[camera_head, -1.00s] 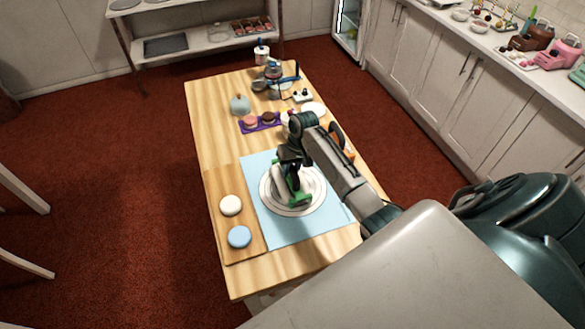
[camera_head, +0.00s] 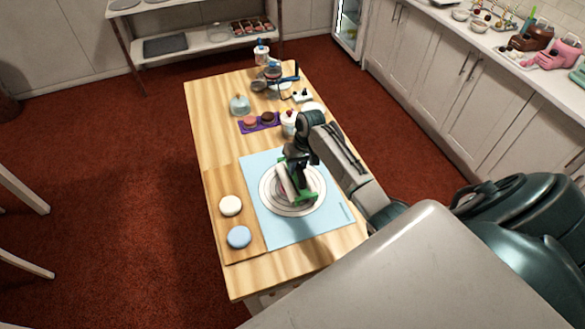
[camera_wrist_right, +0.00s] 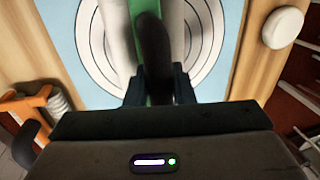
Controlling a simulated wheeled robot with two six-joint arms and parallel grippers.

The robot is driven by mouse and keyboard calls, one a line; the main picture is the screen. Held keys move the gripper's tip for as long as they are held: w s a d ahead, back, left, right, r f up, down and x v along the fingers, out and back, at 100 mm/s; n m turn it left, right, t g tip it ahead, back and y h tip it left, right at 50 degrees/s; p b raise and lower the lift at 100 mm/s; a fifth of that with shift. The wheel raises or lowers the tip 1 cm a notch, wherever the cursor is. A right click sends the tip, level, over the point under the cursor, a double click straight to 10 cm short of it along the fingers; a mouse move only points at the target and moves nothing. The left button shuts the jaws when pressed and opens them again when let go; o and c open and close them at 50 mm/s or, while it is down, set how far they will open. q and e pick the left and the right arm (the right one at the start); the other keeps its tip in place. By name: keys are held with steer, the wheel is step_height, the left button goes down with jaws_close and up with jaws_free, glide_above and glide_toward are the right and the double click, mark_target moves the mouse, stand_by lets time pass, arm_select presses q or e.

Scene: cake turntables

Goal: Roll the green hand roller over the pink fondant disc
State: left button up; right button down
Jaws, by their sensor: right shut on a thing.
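The green hand roller, with a pale cylinder (camera_head: 285,181) and a green frame (camera_head: 309,196), is over the ringed white plate (camera_head: 316,207) on the light blue mat (camera_head: 330,225). My right gripper (camera_head: 297,165) is shut on the roller from above. In the right wrist view, the green frame (camera_wrist_right: 143,95) runs between my fingers, with the pale cylinder (camera_wrist_right: 116,28) beyond. Only a small bit of pink shows beside the roller; the pink fondant disc is otherwise hidden. I cannot tell whether the roller touches it. My left gripper is not in view.
A purple tray (camera_head: 259,123), a domed pale blue object (camera_head: 240,104) and a cup (camera_head: 289,123) stand farther back. The table's near left corner is clear.

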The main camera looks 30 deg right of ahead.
steer(key=shift+s+f, duration=0.25)
steer(key=shift+f, duration=0.05)
steer(key=shift+w+a, duration=0.15)
steer(key=shift+a, duration=0.65)
steer(key=shift+w+a+f, duration=0.1)
steer(key=shift+w+a, duration=0.05)
steer(key=shift+a, duration=0.5)
steer(key=shift+d, duration=0.1)
